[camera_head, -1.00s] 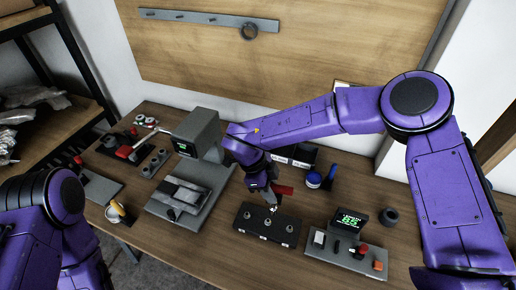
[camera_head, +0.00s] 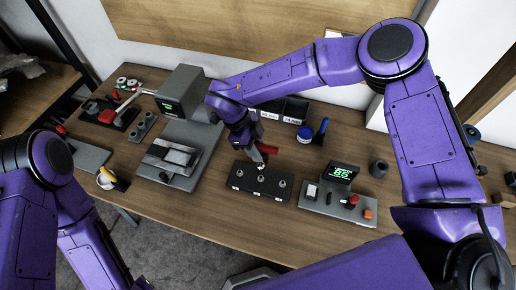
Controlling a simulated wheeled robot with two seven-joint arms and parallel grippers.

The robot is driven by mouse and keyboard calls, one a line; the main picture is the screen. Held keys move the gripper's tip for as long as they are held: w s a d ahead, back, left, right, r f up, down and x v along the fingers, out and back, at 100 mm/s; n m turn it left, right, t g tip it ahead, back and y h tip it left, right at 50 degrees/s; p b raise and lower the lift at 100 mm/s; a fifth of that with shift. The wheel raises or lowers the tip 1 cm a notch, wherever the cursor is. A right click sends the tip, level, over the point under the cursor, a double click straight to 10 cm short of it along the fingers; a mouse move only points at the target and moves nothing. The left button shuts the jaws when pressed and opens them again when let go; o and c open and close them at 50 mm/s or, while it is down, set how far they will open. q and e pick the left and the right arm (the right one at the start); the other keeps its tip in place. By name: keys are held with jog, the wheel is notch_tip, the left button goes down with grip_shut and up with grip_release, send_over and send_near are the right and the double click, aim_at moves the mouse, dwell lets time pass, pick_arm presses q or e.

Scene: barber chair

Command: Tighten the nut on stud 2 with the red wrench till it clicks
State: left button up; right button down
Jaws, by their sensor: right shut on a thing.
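My right gripper (camera_head: 256,160) is shut on the red wrench, just above the back edge of a black stud block. The red handle (camera_head: 268,149) shows to the right of the fingers; the wrench's head is too small and hidden to make out. The black stud block (camera_head: 248,188) lies on the table with a row of three studs on top. I cannot tell whether the wrench sits on a nut. My left arm shows at the left, its gripper out of view.
A panel with a green display (camera_head: 341,172) and buttons stands right of the block. A grey machine (camera_head: 184,92) stands at the left. The front table edge is clear.

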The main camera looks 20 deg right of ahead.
jog(key=shift+w+f, duration=0.2)
jog(key=shift+f, duration=0.25)
jog(key=shift+s+f+b, duration=0.2)
jog(key=shift+b, duration=0.1)
jog(key=shift+s+f+b, duration=0.25)
jog(key=shift+s+b, duration=0.05)
jog(key=shift+s, duration=0.35)
jog(key=shift+f, duration=0.25)
jog(key=shift+w+f, duration=0.15)
jog(key=shift+f, duration=0.3)
jog(key=shift+w, duration=0.35)
pick_arm(q)
jog(key=shift+s+f, duration=0.45)
jog(key=shift+f, duration=0.1)
pick_arm(e)
jog(key=shift+s+r, duration=0.15)
jog(key=shift+s, duration=0.15)
pick_arm(q)
jog(key=shift+w, duration=0.15)
pick_arm(e)
jog(key=shift+w, duration=0.15)
pick_arm(q)
jog(key=shift+r+p, duration=0.25)
jog(key=shift+p, duration=0.05)
